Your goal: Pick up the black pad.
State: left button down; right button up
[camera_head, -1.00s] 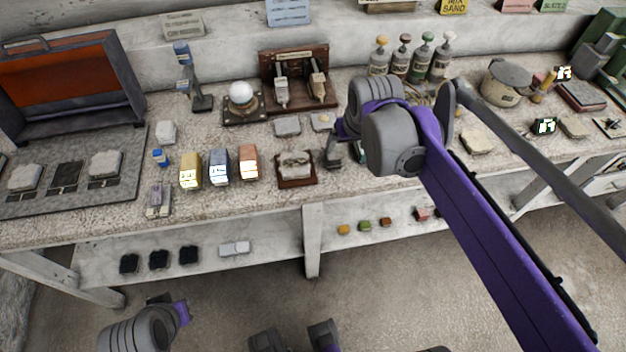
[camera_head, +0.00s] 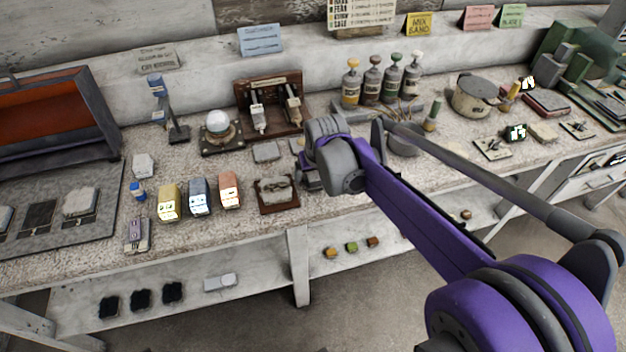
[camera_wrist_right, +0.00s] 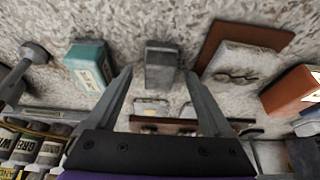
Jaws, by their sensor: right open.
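Three black pads (camera_head: 141,299) lie in a row on the lower shelf at the left. A dark grey block (camera_wrist_right: 161,66) stands on the bench top; in the head view it shows partly behind my right wrist (camera_head: 312,180). I cannot tell which of these the task names. My right gripper (camera_wrist_right: 159,73) is open and points down over the bench, its two fingers on either side of the dark block in the picture and apart from it. In the head view my own wrist hides its fingers. My left gripper is not in view.
Near the block are a framed plaster relief (camera_head: 279,193) and a teal box (camera_wrist_right: 91,66). Orange (camera_head: 229,190), blue (camera_head: 200,197) and yellow (camera_head: 170,203) boxes stand to the left. Bottles (camera_head: 372,82) line the back. The lower shelf has free room around its small items.

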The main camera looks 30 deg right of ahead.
aim_at(313, 174)
jog(key=shift+w+f, duration=0.2)
jog(key=shift+f, duration=0.4)
grip_shut()
jog(key=shift+r, duration=0.1)
notch_tip(313, 174, up, 10)
jog(key=shift+f+p, duration=0.1)
jog(key=shift+p, duration=0.55)
